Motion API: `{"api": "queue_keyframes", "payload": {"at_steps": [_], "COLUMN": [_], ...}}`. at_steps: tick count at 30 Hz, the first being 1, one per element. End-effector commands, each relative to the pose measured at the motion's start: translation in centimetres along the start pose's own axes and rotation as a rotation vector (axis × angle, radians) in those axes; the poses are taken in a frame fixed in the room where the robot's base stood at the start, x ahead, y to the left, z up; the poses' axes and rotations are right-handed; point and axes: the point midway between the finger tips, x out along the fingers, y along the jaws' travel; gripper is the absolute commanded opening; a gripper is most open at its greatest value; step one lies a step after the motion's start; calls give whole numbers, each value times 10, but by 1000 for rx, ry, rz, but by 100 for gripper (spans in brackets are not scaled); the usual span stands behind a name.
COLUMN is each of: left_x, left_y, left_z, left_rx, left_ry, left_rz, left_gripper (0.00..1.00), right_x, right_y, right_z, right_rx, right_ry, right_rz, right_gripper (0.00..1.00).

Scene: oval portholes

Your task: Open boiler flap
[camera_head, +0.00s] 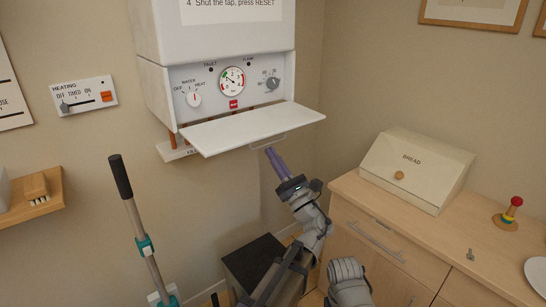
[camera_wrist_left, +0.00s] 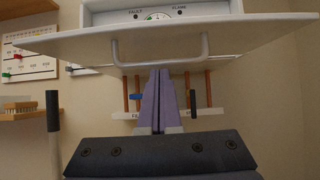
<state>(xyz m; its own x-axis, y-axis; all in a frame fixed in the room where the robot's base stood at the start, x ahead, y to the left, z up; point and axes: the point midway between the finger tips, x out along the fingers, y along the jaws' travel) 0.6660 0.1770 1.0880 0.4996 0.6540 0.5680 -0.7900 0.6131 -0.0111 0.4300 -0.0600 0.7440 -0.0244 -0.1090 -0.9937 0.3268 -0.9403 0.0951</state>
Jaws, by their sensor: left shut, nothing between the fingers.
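The white boiler flap (camera_head: 250,130) is folded down and stands out almost level from the boiler's front, leaving the control panel (camera_head: 225,85) uncovered. My right gripper is not in view.
Copper pipes and a small labelled shelf (camera_head: 175,150) are under the boiler. A black-gripped pole (camera_head: 120,175) stands at left. A counter (camera_head: 440,225) with a bread box (camera_head: 415,170) is at right. A wall shelf (camera_head: 30,205) holds a brush.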

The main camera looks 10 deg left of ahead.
Motion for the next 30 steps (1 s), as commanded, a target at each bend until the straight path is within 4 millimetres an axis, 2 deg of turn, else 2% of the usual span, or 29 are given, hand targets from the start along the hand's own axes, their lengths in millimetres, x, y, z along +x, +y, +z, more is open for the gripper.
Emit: {"api": "queue_keyframes", "payload": {"at_steps": [6,15,21,30], "left_x": [8,15,19,19], "left_y": [0,0,-1,-1], "left_z": [24,44,52,51], "left_rx": [-1,1,2,2], "left_ry": [81,197,205,204], "left_rz": [-1,0,1,1], "left_gripper": [0,0,0,0], "right_x": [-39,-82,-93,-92], "right_y": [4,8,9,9], "right_z": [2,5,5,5], "right_rx": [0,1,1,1], "right_ry": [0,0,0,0], "right_rz": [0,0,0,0], "right_gripper": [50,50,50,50]}}
